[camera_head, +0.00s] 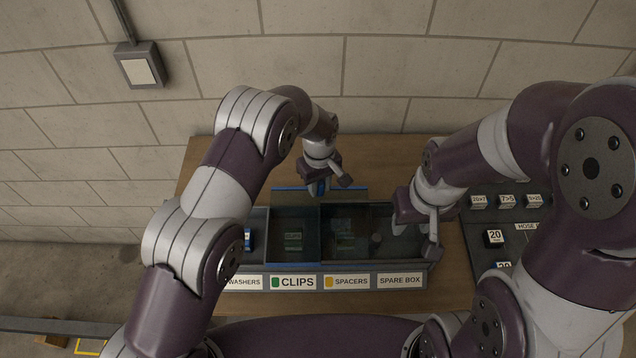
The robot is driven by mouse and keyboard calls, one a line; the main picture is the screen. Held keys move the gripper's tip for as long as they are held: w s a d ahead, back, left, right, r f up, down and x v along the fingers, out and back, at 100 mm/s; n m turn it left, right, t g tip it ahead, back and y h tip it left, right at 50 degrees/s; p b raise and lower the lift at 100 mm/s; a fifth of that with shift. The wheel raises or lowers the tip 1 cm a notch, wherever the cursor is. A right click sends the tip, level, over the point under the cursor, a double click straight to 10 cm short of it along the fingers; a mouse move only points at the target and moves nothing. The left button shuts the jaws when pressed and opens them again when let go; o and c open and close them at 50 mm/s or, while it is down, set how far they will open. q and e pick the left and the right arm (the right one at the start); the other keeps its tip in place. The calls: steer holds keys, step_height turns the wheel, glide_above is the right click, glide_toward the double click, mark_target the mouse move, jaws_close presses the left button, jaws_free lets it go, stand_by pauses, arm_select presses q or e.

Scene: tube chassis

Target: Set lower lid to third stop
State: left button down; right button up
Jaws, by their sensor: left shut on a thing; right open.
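A grey bin box (334,284) with several compartments stands on the table. Dark see-through lids cover part of it; one see-through panel (345,197) has a blue edge along the back of the box. I cannot tell which lid is the lower one, or its stop. My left gripper (321,188) is at that back edge, shut on a small blue part there, probably the lid's handle. My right gripper (432,240) is open and empty at the right end of the box, over or beside the spare box compartment; its fingertips are partly hidden by its own body.
Front labels read washers, clips (293,282), spacers (346,282) and spare box (400,281). My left arm hides the box's left end. A dark panel with labelled blocks (494,238) lies at the right. A block wall stands behind the wooden table (210,152).

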arm_select(q)
steer(key=c, duration=0.9)
jaws_free()
steer(key=shift+r, duration=0.1)
steer(key=shift+s, duration=0.1)
steer(key=shift+r, duration=0.1)
step_height(320, 180, up, 10)
steer(key=b, duration=0.3)
steer(key=shift+b, duration=0.35)
step_height(320, 180, up, 3)
steer(key=shift+f+p, duration=0.2)
steer(key=shift+p, duration=0.95)
